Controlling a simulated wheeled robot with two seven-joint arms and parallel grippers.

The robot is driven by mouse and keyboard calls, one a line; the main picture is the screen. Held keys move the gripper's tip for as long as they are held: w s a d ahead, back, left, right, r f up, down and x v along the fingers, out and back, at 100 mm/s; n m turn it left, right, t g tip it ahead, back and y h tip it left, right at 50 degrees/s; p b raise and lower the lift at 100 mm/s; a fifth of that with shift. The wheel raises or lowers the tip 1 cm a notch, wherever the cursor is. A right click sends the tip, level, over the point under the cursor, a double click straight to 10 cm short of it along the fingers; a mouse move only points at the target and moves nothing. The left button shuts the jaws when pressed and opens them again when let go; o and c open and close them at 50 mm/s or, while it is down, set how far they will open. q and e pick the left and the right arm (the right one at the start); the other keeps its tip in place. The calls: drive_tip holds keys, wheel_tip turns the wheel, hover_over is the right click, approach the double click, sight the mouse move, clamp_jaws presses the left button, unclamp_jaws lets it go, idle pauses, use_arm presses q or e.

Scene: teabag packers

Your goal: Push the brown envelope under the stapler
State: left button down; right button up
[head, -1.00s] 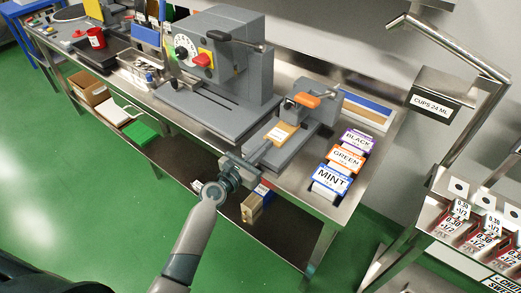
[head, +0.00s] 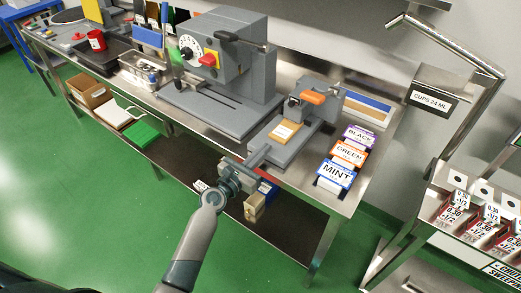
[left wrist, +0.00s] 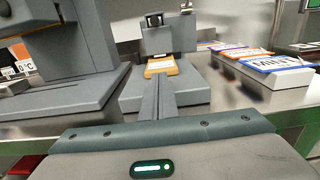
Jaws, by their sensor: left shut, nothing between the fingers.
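The brown envelope (head: 284,132), tan with a white label, lies flat on the grey base of the stapler. It also shows in the left wrist view (left wrist: 160,67). The stapler (head: 312,98) is grey with an orange handle and stands just behind the envelope; its upper part also shows in the left wrist view (left wrist: 168,37). My left gripper (head: 262,154) is shut and empty, at the front side of the envelope, pointing at its near edge. Whether the fingertips touch that edge I cannot tell. My right gripper is out of view.
A large grey machine (head: 215,65) with a dial stands left of the stapler. Boxes labelled Black, Green and Mint (head: 336,174) lie on the steel table to its right. The table's front edge runs beneath my left wrist.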

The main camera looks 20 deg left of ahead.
use_arm(q)
drive_tip(key=shift+s+a, duration=0.15)
drive_tip(key=shift+s, duration=0.25)
drive_tip(key=shift+s+a, duration=0.2)
drive_tip(key=shift+s, duration=0.15)
drive_tip(key=shift+s+a, duration=0.15)
drive_tip(key=shift+s, duration=0.45)
drive_tip(key=b+v, duration=0.1)
drive_tip(key=v, duration=0.6)
drive_tip(key=shift+s+b, duration=0.2)
drive_tip(key=shift+b, duration=0.1)
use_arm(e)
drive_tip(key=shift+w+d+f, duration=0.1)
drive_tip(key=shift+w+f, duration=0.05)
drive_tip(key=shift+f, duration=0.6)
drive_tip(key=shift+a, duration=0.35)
use_arm(q)
drive_tip(key=shift+f, duration=0.1)
